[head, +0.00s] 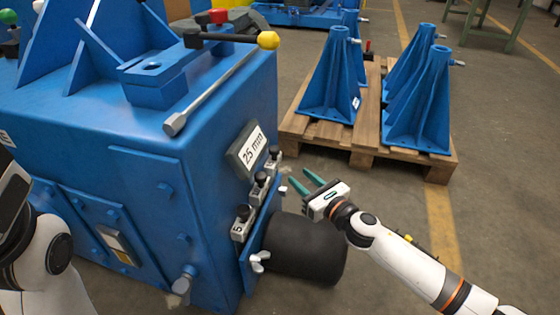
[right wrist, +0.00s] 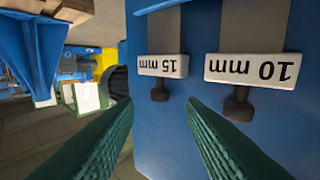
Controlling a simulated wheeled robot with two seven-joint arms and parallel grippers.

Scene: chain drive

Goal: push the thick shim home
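The shim labelled 15 mm (right wrist: 163,66) shows upside down in the right wrist view, a grey plate with a white label and a dark knob, on the blue housing (head: 110,135). The shim labelled 10 mm (right wrist: 252,69) is beside it. In the head view, small shim blocks with dark knobs (head: 260,186) line the housing's right edge. My right gripper (head: 301,178) is open and empty, its green fingers just right of the shims, apart from them. In the right wrist view its fingertips (right wrist: 157,104) are spread below the 15 mm knob. My left gripper is out of view.
A 25 mm sign (head: 252,148) is on the housing above the shims. A black cylinder (head: 308,248) sticks out below my right gripper. A yellow-knobbed lever (head: 225,82) lies on top. Blue stands (head: 333,85) are on a wooden pallet (head: 365,150) behind.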

